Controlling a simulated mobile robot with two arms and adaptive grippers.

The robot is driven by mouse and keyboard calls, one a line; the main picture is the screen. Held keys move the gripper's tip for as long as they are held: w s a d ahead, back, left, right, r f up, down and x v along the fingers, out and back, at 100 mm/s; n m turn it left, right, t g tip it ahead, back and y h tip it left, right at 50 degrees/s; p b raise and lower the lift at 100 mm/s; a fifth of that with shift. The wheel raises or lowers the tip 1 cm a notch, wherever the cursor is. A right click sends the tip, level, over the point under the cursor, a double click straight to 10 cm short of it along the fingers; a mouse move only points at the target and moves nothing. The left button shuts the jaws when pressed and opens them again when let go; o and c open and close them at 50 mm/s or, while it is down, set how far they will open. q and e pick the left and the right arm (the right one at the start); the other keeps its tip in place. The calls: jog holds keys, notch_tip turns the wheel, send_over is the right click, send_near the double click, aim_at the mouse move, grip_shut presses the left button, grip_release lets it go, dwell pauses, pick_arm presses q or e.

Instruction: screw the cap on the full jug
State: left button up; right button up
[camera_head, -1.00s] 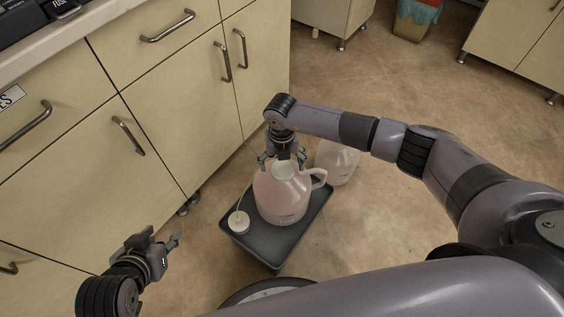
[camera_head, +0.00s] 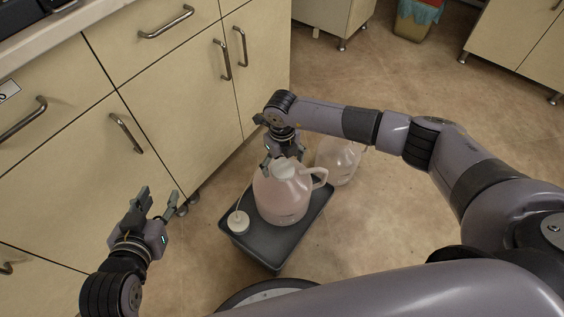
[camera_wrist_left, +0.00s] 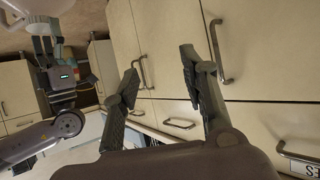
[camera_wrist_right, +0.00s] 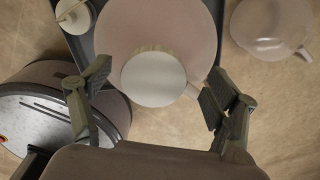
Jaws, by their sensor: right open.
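The full jug (camera_head: 280,200), filled with pinkish liquid, stands upright in a dark tray (camera_head: 262,246). A white round cap (camera_wrist_right: 153,78) sits over its mouth; how far it is threaded cannot be told. My right gripper (camera_wrist_right: 157,90) is open above the jug, its fingers spread on either side of the cap and apart from it. In the head view the right gripper (camera_head: 278,158) partly hides the jug's top. My left gripper (camera_head: 157,203) is open and empty, left of the tray, before the cabinets. It also shows open in its wrist view (camera_wrist_left: 158,72).
A small white capped item (camera_head: 238,222) sits in the tray's left corner. A second, clearer jug (camera_head: 340,160) stands on the floor behind the tray. Cabinets (camera_head: 165,95) with handles line the left. The floor (camera_head: 400,240) right of the tray is clear.

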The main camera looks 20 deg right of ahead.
jog(key=shift+n+b, duration=0.35)
jog(key=shift+n, duration=0.65)
jog(key=shift+n+b, duration=0.35)
jog(key=shift+n, duration=0.65)
jog(key=shift+n+b, duration=0.4)
jog(key=shift+n, duration=0.6)
pick_arm(q)
jog(key=shift+w+d+r+t+h, duration=1.45)
jog(key=shift+r+t, duration=2.25)
jog(key=shift+r, duration=2.1)
pick_arm(e)
jog(key=shift+n+b, duration=0.3)
jog(key=shift+n, duration=0.5)
jog(key=shift+n+b, duration=0.55)
jog(key=shift+n, duration=0.75)
jog(key=shift+n+b, duration=0.3)
jog(key=shift+n, duration=1.1)
pick_arm(q)
jog(key=s+r+t+h, duration=0.1)
jog(key=s+r+t, duration=0.3)
jog(key=r, duration=0.5)
jog(key=shift+m+t, duration=0.3)
jog(key=shift+t, duration=0.8)
jog(key=shift+a+h, duration=0.1)
jog(key=shift+h, duration=0.15)
pick_arm(e)
jog(key=shift+c, duration=0.2)
